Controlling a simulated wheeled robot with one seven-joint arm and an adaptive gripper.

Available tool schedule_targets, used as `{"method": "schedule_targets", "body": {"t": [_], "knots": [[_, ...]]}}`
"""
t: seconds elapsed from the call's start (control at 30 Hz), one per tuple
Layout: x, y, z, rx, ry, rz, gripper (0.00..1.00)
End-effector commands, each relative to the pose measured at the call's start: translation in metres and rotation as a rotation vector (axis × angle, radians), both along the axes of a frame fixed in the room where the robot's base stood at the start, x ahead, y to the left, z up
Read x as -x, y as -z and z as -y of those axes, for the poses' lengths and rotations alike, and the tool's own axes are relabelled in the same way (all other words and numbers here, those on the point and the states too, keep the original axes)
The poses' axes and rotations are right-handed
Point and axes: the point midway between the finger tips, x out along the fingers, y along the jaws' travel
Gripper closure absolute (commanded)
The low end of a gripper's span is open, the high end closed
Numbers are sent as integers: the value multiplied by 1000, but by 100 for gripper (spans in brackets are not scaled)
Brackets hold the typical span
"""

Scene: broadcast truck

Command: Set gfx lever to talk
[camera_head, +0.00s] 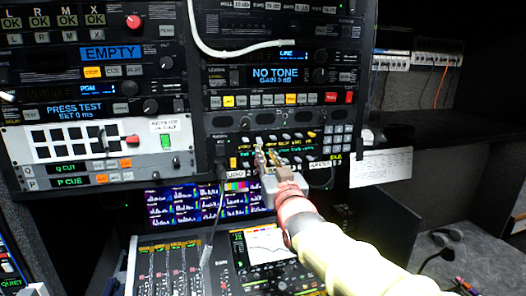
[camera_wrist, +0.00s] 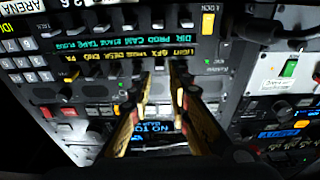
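The intercom panel (camera_head: 318,148) is in the middle of the rack, with lit green and yellow label strips and rows of small levers. In the wrist view the panel appears upside down; its yellow label strip (camera_wrist: 120,60) includes the word GFX. A small pale lever (camera_wrist: 160,66) below that strip shows between my fingertips; it seems to be the GFX lever, but its position is too small to tell. My gripper (camera_wrist: 161,78) is open, with one finger on each side of that lever. In the head view my gripper (camera_head: 266,160) covers part of the panel; contact cannot be told.
Rack units with buttons and knobs surround the panel, including the NO TONE display (camera_head: 275,76). A white cable (camera_head: 235,52) hangs above. Below are a monitor (camera_head: 185,205) and a mixing desk (camera_head: 170,265).

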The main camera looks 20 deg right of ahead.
Motion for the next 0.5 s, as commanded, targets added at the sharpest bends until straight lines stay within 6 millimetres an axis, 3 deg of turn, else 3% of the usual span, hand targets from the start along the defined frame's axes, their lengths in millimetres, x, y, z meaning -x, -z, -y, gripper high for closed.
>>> {"method": "schedule_targets", "body": {"t": [0.23, 0.5], "knots": [[45, 6, 0, 0, 0, 2, 81], [67, 11, 0, 0, 0, 0, 81]]}}
